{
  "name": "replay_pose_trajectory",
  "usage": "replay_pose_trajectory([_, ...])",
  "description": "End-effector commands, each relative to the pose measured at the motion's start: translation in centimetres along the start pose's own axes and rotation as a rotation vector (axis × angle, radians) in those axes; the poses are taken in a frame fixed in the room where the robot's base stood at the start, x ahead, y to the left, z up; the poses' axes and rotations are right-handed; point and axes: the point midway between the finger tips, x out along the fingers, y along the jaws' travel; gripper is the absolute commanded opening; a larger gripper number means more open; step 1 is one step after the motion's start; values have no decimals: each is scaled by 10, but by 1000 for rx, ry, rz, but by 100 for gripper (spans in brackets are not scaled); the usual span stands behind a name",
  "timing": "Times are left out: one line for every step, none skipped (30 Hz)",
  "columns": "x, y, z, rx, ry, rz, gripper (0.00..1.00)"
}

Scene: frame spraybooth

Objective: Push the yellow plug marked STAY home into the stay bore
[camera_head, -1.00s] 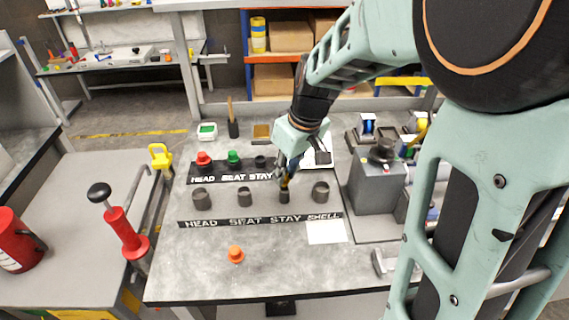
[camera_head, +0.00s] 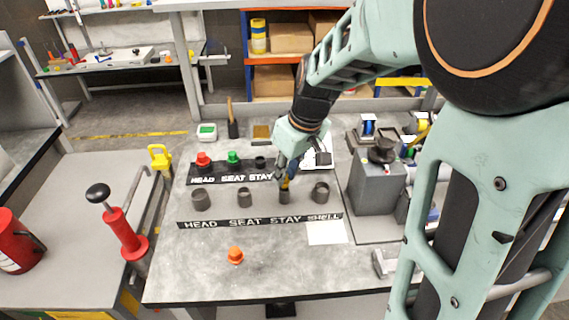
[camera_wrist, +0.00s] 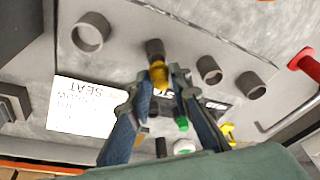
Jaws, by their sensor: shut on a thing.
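The yellow plug (camera_wrist: 158,72) is between my gripper's fingertips (camera_wrist: 161,77) in the wrist view. It sits at the mouth of the dark stay bore tube (camera_wrist: 154,46), and the two appear to touch. How far in it is cannot be told. In the head view the stay tube (camera_head: 284,197) stands upright behind the STAY word on the front label strip (camera_head: 260,221). My gripper (camera_head: 285,182) comes down over it from above, shut on the plug, of which little shows. The plug's own marking cannot be read.
Other dark tubes stand in the row: head (camera_head: 201,200), seat (camera_head: 244,197) and shell (camera_head: 320,192). Red (camera_head: 203,158) and green (camera_head: 233,157) plugs are on the rear strip. An orange plug (camera_head: 235,255) is on the clear front bench. A grey machine (camera_head: 377,187) stands right.

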Motion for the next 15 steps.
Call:
replay_pose_trajectory([2,0,1,0,0,0,6])
replay_pose_trajectory([3,0,1,0,0,0,6])
replay_pose_trajectory([4,0,1,0,0,0,6])
replay_pose_trajectory([5,0,1,0,0,0,6])
replay_pose_trajectory([5,0,2,0,0,0,6])
replay_pose_trajectory([6,0,2,0,0,0,6])
replay_pose_trajectory([7,0,2,0,0,0,6])
replay_pose_trajectory([7,0,2,0,0,0,6])
replay_pose_trajectory([8,0,2,0,0,0,6])
replay_pose_trajectory([9,0,3,0,0,0,6])
replay_pose_trajectory([10,0,3,0,0,0,6])
replay_pose_trajectory([10,0,3,0,0,0,6])
replay_pose_trajectory([11,0,3,0,0,0,6])
replay_pose_trajectory([12,0,3,0,0,0,6])
replay_pose_trajectory([12,0,4,0,0,0,6])
